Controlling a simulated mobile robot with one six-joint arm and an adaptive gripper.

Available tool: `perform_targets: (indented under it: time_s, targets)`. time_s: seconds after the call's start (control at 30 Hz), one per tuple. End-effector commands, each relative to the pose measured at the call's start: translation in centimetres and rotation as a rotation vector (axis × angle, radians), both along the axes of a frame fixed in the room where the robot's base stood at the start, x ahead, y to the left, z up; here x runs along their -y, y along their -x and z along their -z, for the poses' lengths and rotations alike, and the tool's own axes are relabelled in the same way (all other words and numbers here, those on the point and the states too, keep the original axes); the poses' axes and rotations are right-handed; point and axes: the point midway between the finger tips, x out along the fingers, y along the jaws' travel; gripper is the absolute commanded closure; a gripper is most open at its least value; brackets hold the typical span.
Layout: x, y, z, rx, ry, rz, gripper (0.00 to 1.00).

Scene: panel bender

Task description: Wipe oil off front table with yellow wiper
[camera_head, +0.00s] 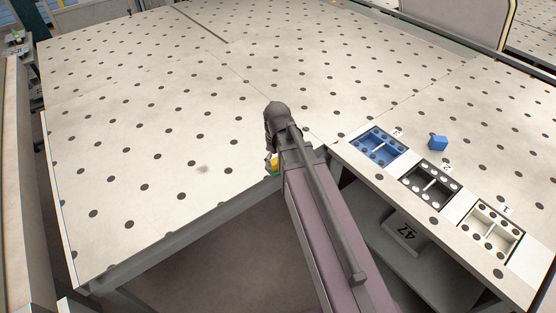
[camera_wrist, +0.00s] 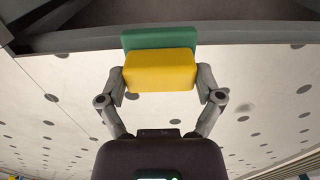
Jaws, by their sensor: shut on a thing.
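The yellow wiper (camera_wrist: 160,72) has a green layer along its far side in the wrist view. My gripper (camera_wrist: 161,80) is shut on it, one finger at each end. In the head view only a small yellow and green part of the wiper (camera_head: 272,163) shows beside my arm, near the table's front edge; the fingers are hidden there. The front table (camera_head: 150,120) is pale with rows of dark dots. A faint grey smudge, seemingly the oil (camera_head: 202,169), lies on it left of the wiper. A dark smudge (camera_wrist: 245,108) also shows in the wrist view, right of my gripper. Contact between wiper and table cannot be told.
At the right, a blue bin (camera_head: 375,147), a black bin (camera_head: 431,185) and a white bin (camera_head: 489,230) sit along the table's edge. A blue block (camera_head: 438,143) lies behind them. The table left of my arm is clear of objects.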

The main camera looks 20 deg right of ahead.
Motion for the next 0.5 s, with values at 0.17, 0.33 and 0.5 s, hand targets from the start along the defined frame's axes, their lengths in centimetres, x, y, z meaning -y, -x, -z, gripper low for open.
perform_targets:
  time_s: [0.17, 0.33, 0.5]
  targets:
    - [-1.5, -1.3, -0.3, 0.0, 0.0, -0.001, 0.54]
    - [-4.3, -3.3, -0.7, 0.0, 0.0, -0.002, 0.54]
    - [-8.6, -5.7, -1.3, 0.0, 0.0, -0.002, 0.54]
